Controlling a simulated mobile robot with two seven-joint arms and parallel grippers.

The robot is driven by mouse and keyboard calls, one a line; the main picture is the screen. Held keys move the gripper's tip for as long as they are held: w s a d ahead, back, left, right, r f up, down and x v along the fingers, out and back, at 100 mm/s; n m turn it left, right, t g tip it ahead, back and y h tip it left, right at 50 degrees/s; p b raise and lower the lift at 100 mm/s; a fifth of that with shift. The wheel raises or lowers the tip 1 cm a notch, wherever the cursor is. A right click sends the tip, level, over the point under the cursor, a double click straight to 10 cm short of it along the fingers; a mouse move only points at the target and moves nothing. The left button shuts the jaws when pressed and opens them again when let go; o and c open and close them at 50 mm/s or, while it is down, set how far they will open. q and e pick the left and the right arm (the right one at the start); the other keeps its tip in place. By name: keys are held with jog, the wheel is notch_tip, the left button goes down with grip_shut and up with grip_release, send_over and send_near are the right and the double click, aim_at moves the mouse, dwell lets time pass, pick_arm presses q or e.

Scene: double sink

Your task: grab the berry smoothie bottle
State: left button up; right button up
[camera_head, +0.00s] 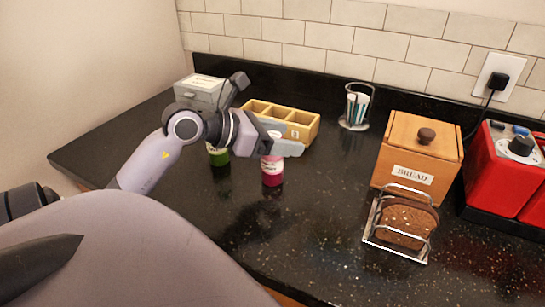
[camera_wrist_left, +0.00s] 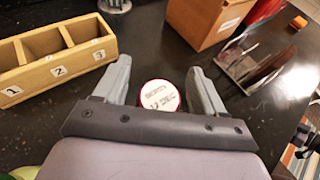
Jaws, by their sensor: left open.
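The berry smoothie bottle (camera_head: 272,174), pink with a light label, stands upright on the dark counter. My left gripper (camera_head: 281,141) is at the bottle's upper part in the head view and hides its top. In the left wrist view the white bottle cap (camera_wrist_left: 159,96) with dark lettering lies between the two fingers of my left gripper (camera_wrist_left: 160,80). The fingers are open, with a gap showing on both sides of the cap. My right gripper is not seen in the head view.
A green bottle (camera_head: 219,156) stands just left, partly behind my left arm. Behind are a wooden compartment box (camera_head: 300,131), a grey box (camera_head: 199,91) and a glass (camera_head: 357,103). Right are the bread box (camera_head: 417,155), toast rack (camera_head: 402,222) and red appliance (camera_head: 505,170). The front counter is clear.

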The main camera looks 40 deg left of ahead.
pick_arm(q)
grip_shut()
jog(key=shift+r, duration=0.1)
